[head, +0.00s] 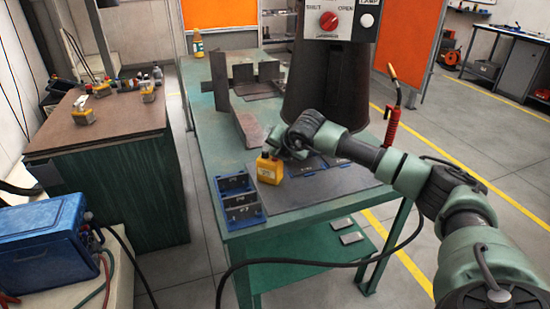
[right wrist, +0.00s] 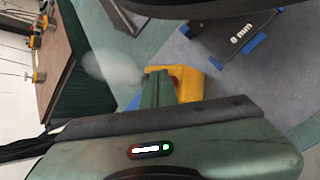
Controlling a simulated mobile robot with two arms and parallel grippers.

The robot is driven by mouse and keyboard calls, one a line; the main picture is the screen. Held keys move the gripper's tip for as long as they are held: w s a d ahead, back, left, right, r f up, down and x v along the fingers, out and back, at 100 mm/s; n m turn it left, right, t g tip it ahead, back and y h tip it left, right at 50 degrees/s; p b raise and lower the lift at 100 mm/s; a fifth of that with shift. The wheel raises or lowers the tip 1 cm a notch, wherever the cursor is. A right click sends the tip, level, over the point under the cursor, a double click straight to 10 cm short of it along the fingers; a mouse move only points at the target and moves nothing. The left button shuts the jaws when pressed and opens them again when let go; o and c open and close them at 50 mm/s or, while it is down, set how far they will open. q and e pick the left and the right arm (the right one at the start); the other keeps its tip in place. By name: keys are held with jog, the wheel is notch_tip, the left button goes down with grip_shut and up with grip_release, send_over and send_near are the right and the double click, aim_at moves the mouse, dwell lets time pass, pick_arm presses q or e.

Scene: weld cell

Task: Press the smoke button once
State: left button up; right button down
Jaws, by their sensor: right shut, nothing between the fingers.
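A small yellow device (head: 269,168) stands upright near the front of the green table, beside a blue tray (head: 240,222). My right gripper (head: 275,146) is shut and empty, directly above the device's top. In the right wrist view the shut fingers (right wrist: 157,88) overlap the yellow device (right wrist: 190,82), and a red part shows on it next to them. I cannot tell whether they touch. A pale haze, like smoke, hangs beside it. The smoke button is not clearly identifiable; the fingers may hide it. My left gripper is out of view.
A dark hood (head: 325,95) stands behind my right wrist; its panel carries a red knob (head: 329,20) and a white button (head: 367,20). Steel plates (head: 245,126) lie left of it. A red torch (head: 392,127) stands at the table's right edge.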

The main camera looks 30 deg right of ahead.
aim_at(276, 160)
jog(key=shift+r, duration=0.85)
notch_tip(276, 160, up, 5)
jog(key=shift+p, duration=1.1)
